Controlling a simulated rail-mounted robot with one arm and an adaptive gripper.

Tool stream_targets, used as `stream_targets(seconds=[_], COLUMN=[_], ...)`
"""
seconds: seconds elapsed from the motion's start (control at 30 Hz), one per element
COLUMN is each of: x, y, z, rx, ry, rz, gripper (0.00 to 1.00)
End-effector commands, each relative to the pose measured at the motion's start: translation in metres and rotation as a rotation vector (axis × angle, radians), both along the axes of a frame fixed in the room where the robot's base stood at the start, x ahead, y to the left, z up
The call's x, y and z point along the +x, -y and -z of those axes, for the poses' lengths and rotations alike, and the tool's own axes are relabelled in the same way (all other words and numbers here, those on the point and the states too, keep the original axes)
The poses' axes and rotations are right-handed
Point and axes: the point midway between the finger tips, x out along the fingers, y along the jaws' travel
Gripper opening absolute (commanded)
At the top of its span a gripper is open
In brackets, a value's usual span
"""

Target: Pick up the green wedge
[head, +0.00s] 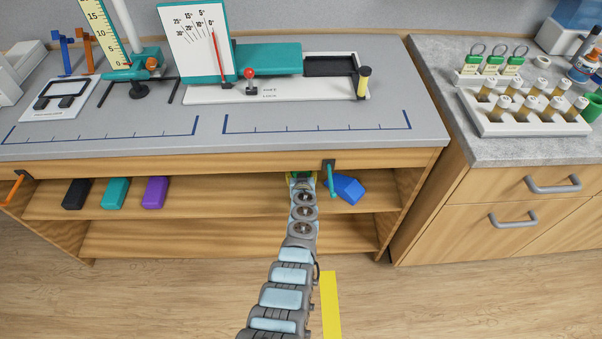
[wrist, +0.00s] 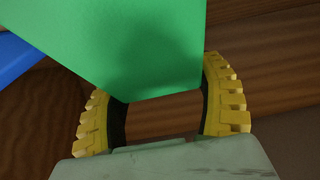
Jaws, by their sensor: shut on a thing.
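The green wedge (wrist: 140,45) fills the upper middle of the wrist view, its near end between the two yellow ribbed fingers. My gripper (wrist: 156,85) is shut on it. In the head view my gripper (head: 301,179) reaches into the upper shelf under the bench's front edge. There the wedge is almost wholly hidden by my arm and the bench edge. I cannot tell whether the wedge touches the shelf.
A blue block (head: 346,189) lies just right of my gripper, beside a teal hook (head: 330,178) hanging from the bench edge. Black (head: 77,193), teal (head: 116,192) and purple (head: 155,192) blocks lie left on the upper shelf (head: 230,203). The lower shelf (head: 180,238) looks empty.

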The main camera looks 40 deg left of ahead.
Motion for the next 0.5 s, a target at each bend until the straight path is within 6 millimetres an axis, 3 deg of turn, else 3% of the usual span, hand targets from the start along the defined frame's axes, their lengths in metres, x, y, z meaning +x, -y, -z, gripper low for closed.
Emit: stream_targets(seconds=[0.17,0.5], x=[0.000,-0.022], y=[-0.001,0.014], z=[-0.030,-0.060], rx=[0.001,0.000], ry=[0.000,0.002], rz=[-0.001,0.001], gripper=[0.38,0.38])
